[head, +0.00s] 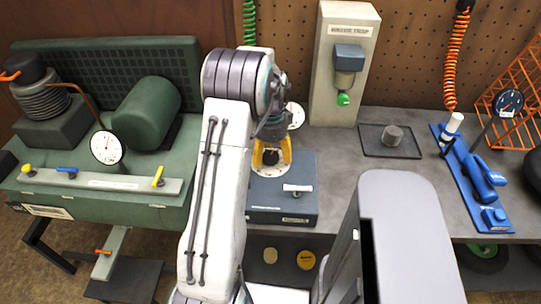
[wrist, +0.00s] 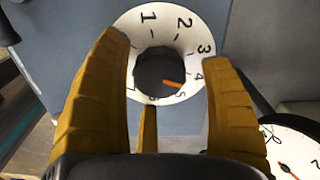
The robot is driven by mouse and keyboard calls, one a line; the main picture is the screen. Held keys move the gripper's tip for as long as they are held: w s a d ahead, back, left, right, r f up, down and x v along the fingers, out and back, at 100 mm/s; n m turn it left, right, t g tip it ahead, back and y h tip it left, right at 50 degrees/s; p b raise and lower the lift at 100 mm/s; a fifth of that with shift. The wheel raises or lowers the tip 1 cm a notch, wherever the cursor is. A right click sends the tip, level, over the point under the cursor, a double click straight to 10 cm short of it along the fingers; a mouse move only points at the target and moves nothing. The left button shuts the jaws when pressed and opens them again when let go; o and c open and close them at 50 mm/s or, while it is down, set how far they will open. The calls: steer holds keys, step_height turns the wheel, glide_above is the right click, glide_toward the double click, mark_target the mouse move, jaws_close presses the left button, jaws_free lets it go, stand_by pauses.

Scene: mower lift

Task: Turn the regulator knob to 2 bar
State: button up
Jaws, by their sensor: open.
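The regulator knob (wrist: 150,70) is dark and round, with an orange pointer mark, on a white dial (wrist: 135,20) numbered around its edge. The mark points between 4 and 5, closer to 5. My gripper (wrist: 163,50) is open, with one yellow finger on each side of the knob; gaps show between fingers and knob. In the head view my gripper (head: 270,156) is over the blue-grey regulator box (head: 290,215), whose dial (head: 272,171) is partly hidden by the fingers and arm.
A round gauge with a red needle (wrist: 290,150) is cut off at lower right in the wrist view. A white T-handle (head: 298,188) is on the box front. A green compressor (head: 148,112) stands left, a water trap (head: 345,65) behind, and a blue tool (head: 482,180) right.

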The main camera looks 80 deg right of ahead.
steer(key=shift+f, duration=0.45)
steer(key=shift+c, duration=0.2)
steer(key=c, duration=1.1)
